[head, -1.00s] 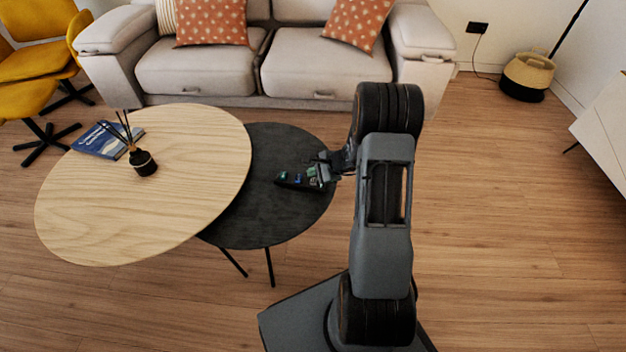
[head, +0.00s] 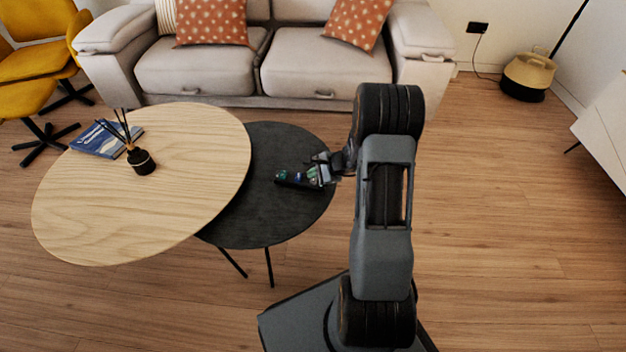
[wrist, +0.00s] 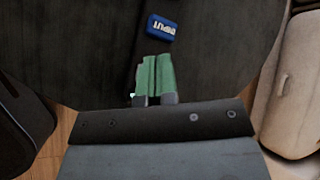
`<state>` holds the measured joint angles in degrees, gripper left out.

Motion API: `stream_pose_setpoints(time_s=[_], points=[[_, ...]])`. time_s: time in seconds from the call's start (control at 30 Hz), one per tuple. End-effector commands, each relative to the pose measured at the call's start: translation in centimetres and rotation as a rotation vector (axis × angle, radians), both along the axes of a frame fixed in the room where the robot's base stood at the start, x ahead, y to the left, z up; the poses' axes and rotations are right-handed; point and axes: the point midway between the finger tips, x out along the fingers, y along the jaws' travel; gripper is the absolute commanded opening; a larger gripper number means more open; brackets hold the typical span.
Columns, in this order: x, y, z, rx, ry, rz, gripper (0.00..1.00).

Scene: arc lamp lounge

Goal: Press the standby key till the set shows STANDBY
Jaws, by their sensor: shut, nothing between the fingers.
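A dark, narrow remote lies on the black round table (head: 270,225), and its far end (head: 284,180) shows past my gripper in the head view. In the wrist view, a blue key marked INPUT (wrist: 161,28) sits on the dark strip beyond my fingertips. My gripper (wrist: 155,57) has green fingers, shut together and empty, over the remote. In the head view my gripper (head: 311,177) is low over the table's right part. I cannot tell whether it touches a key. No key marked standby is readable; the fingers hide part of the remote. The set's display is not in view.
A light wooden table (head: 90,215) overlaps the black one at left, with a blue book (head: 103,140) and a reed diffuser (head: 142,161). A grey sofa (head: 205,73) stands behind. A basket (head: 528,72) stands at back right. The floor at right is clear.

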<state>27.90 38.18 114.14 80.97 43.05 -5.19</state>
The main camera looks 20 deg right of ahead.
Motion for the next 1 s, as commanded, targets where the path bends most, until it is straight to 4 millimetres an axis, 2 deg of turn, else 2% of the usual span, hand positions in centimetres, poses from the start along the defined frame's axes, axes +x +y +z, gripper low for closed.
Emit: stream_pose_setpoints(time_s=[1.0], points=[[0.01,-0.01,-0.81,0.0,0.0,0.0,0.0]])
